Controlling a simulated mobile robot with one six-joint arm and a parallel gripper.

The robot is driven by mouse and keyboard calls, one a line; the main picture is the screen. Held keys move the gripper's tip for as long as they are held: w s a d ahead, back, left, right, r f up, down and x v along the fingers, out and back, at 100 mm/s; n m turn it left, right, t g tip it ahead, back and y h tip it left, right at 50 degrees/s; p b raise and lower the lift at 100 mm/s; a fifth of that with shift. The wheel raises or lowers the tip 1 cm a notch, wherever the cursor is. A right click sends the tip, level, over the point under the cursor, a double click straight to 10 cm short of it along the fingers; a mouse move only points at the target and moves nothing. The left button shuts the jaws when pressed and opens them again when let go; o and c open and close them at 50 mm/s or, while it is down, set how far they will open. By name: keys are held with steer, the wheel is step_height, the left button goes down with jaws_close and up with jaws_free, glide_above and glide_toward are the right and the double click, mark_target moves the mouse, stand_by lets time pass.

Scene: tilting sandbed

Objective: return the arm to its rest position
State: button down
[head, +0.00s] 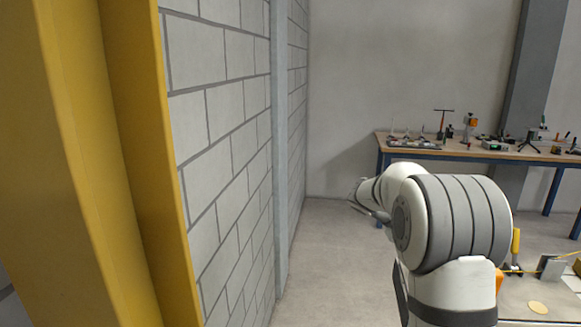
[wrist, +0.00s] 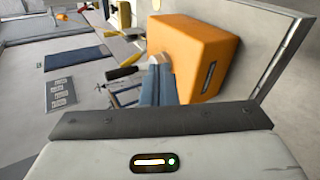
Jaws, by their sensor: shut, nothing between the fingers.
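My white and grey arm is bent in the right half of the head view, in front of the workbench. My gripper (wrist: 159,68) shows in the wrist view as two blue-grey fingers together, with nothing between them. The gripper body with its small lit panel fills the bottom of that view. In the head view, the arm's far end points left towards the block wall, and most of the gripper is hidden behind the arm. A large orange box (wrist: 205,50) lies behind the fingers in the wrist view; I cannot tell the gap between them.
A yellow post (head: 75,150) stands close on the left, beside a grey block wall (head: 225,130). A workbench (head: 440,154) with several tools stands at the back right. A flat surface with small items (head: 537,308) lies at lower right. Bare floor (head: 325,250) lies between wall and arm.

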steer(key=s+a+f+t+y, duration=0.1)
steer(key=s+a+y, duration=0.4)
steer(key=s+a, duration=0.5)
steer(key=s+a+f+t+y, duration=0.2)
steer(key=s+a, duration=0.7)
steer(key=s, duration=0.9)
step_height(320, 180, down, 2)
steer(key=y, duration=0.4)
steer(key=shift+s+a+f+t+y, duration=0.15)
steer(key=shift+a+t+y, duration=0.15)
steer(key=shift+a, duration=0.1)
